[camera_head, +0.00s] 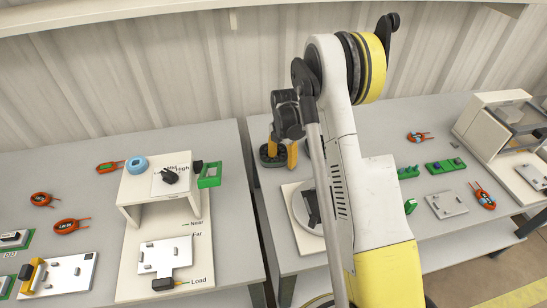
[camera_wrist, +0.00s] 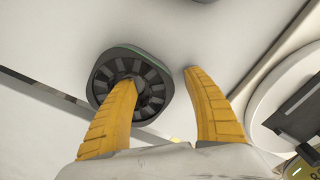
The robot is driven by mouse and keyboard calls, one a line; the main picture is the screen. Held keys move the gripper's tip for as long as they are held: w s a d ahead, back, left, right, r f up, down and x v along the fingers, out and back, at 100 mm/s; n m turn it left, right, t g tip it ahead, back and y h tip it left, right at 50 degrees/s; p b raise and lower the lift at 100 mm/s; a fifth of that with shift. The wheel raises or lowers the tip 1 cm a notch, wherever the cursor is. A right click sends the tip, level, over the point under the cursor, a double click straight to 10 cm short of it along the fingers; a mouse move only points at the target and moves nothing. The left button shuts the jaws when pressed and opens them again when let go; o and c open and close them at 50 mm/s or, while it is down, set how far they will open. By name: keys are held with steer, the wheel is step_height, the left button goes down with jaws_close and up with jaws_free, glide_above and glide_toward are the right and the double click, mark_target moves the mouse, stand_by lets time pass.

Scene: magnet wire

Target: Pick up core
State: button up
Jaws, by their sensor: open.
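A dark round core (camera_wrist: 107,92) with a ring of slots and a greenish outer edge shows in the wrist view. In the head view the core (camera_head: 268,161) sits near the left edge of the right-hand table, partly hidden by my gripper. My gripper (camera_head: 281,162) is open, with its yellow fingers pointing down at the core. In the wrist view my gripper (camera_wrist: 159,78) has its left finger over the core's middle opening and its right finger outside the core's right rim. I cannot tell whether either finger touches it.
A round grey disc (camera_head: 299,206) on a white board is close to the right of the core. A gap separates this table from the left table (camera_head: 92,155), which holds a white stand (camera_head: 134,196), a blue ring (camera_head: 137,164) and orange coils. Green blocks (camera_head: 434,168) lie further right.

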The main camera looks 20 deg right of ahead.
jaws_close()
steer(key=shift+r, duration=0.1)
